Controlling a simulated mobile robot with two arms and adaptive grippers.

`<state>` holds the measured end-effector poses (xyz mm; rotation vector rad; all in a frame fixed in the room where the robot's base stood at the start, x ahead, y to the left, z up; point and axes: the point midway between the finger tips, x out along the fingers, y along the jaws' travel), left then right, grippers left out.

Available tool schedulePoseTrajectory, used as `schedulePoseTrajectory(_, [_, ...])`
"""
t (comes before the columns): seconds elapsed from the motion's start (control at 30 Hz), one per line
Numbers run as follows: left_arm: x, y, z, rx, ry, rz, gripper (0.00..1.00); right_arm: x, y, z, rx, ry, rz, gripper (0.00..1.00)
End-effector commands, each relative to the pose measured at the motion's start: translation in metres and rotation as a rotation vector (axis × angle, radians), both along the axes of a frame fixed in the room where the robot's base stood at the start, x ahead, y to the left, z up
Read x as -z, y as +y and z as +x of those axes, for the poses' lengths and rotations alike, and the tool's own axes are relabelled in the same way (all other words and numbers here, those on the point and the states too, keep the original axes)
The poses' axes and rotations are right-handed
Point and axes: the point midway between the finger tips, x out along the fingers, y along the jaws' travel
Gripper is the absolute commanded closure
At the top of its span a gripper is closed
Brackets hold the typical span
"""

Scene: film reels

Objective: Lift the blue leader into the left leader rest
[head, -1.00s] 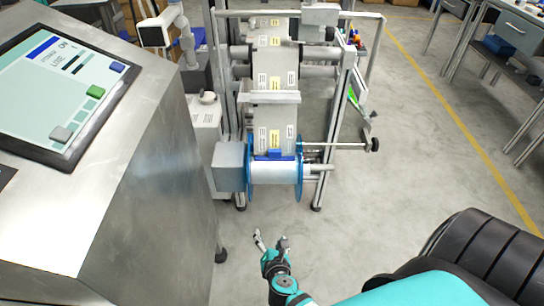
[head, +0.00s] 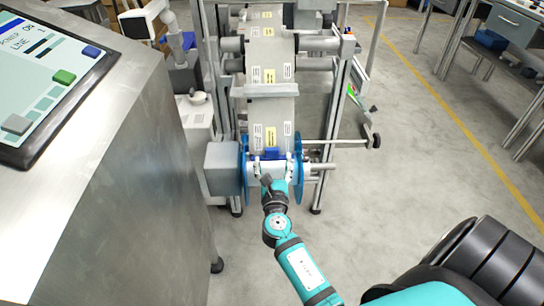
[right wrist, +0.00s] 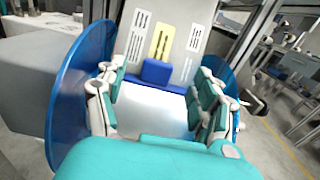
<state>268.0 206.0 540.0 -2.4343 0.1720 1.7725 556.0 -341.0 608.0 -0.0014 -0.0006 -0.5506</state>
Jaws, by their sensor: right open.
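The blue leader (head: 272,153) is a blue block with a flat blue strip, at the lower end of the white labelled web (head: 268,110), just above the white core of a reel with blue flanges (head: 243,170). In the right wrist view the leader (right wrist: 156,71) lies between and beyond the fingers. My right gripper (head: 273,172) is open in front of the reel core; it also shows in the right wrist view (right wrist: 158,98), with one finger on each side, apart from the block. I cannot pick out the left leader rest. My left gripper is out of view.
A grey box (head: 222,168) sits at the reel's left, and a metal rod with a black knob (head: 376,140) sticks out at the right. The metal console (head: 120,190) fills the left side. Floor (head: 420,150) to the right is free.

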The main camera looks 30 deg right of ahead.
Motion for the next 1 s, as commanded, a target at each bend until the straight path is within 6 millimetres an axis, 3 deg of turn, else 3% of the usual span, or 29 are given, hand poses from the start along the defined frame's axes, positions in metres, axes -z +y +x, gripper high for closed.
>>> schedulePoseTrajectory(0.37, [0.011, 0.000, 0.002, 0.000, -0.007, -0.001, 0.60, 0.007, -0.019, 0.032, 0.000, -0.001, 0.002, 0.31])
schedulePoseTrajectory(0.53, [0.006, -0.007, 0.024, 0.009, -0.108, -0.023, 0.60, 0.008, -0.031, 0.051, 0.000, -0.001, 0.001, 0.31])
schedulePoseTrajectory(0.83, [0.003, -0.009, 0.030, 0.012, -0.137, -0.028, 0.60, 0.007, -0.035, 0.056, -0.001, 0.001, 0.002, 0.31])
schedulePoseTrajectory(1.0, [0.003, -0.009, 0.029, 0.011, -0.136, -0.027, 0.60, 0.007, -0.034, 0.056, -0.001, 0.001, 0.002, 0.50])
